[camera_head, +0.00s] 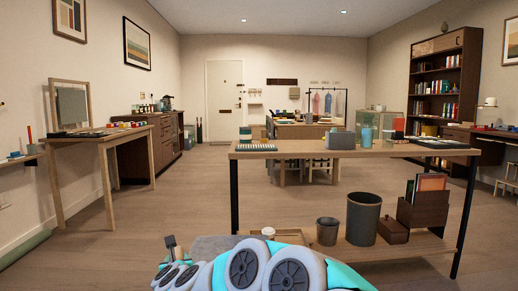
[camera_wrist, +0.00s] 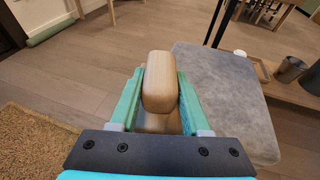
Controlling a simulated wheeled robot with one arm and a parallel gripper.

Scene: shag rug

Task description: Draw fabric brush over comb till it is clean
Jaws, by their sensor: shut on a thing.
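My gripper (camera_wrist: 160,74) is shut on a pale wooden block with rounded edges, which looks like the fabric brush (camera_wrist: 159,92). The teal fingers press on both of its sides. More wood shows below it between the fingers, and any bristles are hidden from view. The brush is over bare floor, to the left of a grey padded surface in the wrist view. I cannot make out a comb in either view. In the head view my arm fills the bottom middle and I cannot make out the brush clearly.
The grey padded surface (camera_wrist: 225,85) has nothing on it. A tan shag rug (camera_wrist: 35,145) lies at lower left. In the head view a long table (camera_head: 300,153) stands ahead, with bins (camera_head: 363,218) and a wooden box (camera_head: 424,210) on its low shelf. Open floor lies left.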

